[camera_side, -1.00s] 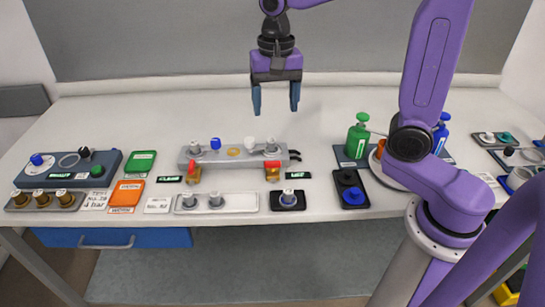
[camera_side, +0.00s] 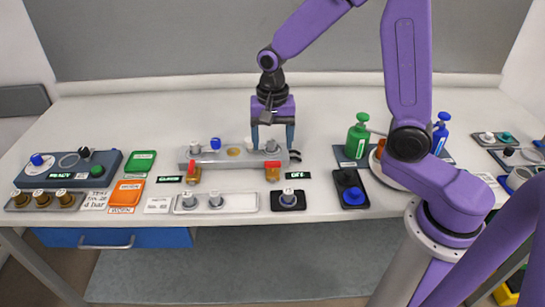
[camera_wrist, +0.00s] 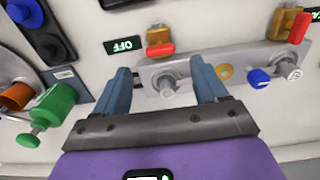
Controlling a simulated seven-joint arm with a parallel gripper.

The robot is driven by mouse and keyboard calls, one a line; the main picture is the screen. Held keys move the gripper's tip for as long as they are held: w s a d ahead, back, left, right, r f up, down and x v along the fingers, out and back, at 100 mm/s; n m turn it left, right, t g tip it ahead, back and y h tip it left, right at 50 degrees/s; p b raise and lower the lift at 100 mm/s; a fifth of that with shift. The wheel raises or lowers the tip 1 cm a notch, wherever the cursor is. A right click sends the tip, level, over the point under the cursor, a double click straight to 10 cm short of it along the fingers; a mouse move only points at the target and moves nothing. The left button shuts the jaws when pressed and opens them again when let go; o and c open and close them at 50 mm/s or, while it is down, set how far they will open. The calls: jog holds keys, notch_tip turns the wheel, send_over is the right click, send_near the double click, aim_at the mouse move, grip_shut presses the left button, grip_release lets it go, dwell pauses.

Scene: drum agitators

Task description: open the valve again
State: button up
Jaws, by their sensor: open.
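A grey manifold bar (camera_side: 232,158) lies on the bench, with a brass valve with a red handle at each end of its front. The right valve (camera_side: 272,173) shows in the wrist view (camera_wrist: 160,48) beside an OFF label (camera_wrist: 122,45). The left valve (camera_side: 193,173) also shows there (camera_wrist: 300,26), its red handle turned differently. My gripper (camera_side: 272,144) is open at the bar's right end. In the wrist view its fingers (camera_wrist: 161,68) stand either side of a grey knob (camera_wrist: 166,82); contact is not clear. The fingers partly hide the bar.
A blue knob (camera_side: 215,143) and a white knob (camera_side: 249,144) stand on the bar. Green (camera_side: 357,137) and blue (camera_side: 440,133) bottles stand to the right. A black block (camera_side: 350,188) is at front right. The bench behind is clear.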

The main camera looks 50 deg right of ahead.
aim_at(272, 161)
jog(key=shift+f, duration=3)
jog(key=c, duration=1.1)
